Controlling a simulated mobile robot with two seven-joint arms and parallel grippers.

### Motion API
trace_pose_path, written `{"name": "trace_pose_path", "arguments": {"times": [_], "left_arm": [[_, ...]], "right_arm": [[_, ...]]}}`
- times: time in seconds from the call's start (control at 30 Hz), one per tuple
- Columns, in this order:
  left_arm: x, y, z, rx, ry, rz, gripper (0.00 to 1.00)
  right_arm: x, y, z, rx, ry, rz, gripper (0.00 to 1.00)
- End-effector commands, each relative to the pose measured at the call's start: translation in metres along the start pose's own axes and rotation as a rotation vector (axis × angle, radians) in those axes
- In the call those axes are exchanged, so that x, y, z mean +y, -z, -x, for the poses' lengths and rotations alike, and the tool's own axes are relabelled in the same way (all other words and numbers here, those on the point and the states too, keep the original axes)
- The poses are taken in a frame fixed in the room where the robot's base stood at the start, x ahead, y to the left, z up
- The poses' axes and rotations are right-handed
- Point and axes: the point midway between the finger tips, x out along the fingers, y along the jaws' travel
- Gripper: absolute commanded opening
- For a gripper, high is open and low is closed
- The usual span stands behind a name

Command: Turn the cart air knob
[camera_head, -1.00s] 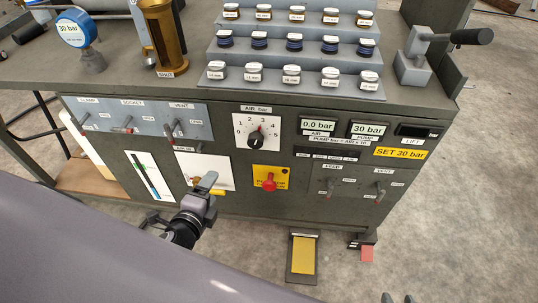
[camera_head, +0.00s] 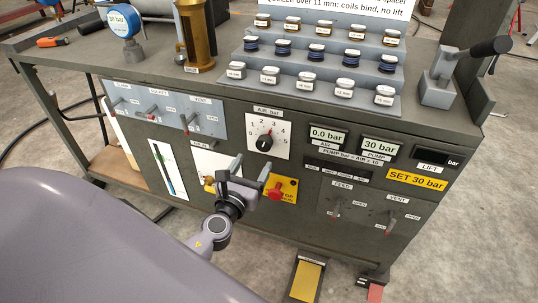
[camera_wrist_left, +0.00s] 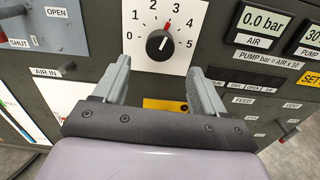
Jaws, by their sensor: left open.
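The air knob (camera_head: 265,142) is a round black knob on a white dial plate numbered 0 to 5 on the cart's front panel. My left gripper (camera_head: 252,170) is open and empty, just below and in front of the dial. In the left wrist view the knob (camera_wrist_left: 160,45) lies beyond the fingertips, between the two fingers of the gripper (camera_wrist_left: 160,68), apart from both. The air display (camera_head: 328,135) reads 0.0 bar. My right gripper is not in view.
A red stop knob on a yellow plate (camera_head: 289,187) is close to the right of my left gripper. The pump display (camera_head: 379,147) reads 30 bar. Small levers (camera_head: 152,112) line the panel's upper left. A yellow pedal (camera_head: 306,281) is on the floor.

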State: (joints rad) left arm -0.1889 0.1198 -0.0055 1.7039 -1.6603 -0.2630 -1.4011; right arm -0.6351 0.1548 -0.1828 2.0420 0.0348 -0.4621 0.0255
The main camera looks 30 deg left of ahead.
Motion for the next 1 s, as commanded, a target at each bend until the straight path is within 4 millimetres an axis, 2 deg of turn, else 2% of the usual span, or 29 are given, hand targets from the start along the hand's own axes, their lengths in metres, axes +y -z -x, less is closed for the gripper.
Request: {"name": "trace_pose_path", "arguments": {"times": [0.17, 0.6, 1.0], "left_arm": [[0.0, -0.001, -0.011, -0.004, -0.002, -0.012, 0.71], [0.0, -0.001, -0.064, -0.003, 0.0, -0.008, 0.71], [0.0, -0.001, -0.072, -0.002, 0.0, -0.007, 0.71]], "right_arm": [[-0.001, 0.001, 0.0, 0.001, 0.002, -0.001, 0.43], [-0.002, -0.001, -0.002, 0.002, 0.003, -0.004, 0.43], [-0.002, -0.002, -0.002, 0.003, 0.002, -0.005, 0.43]]}}
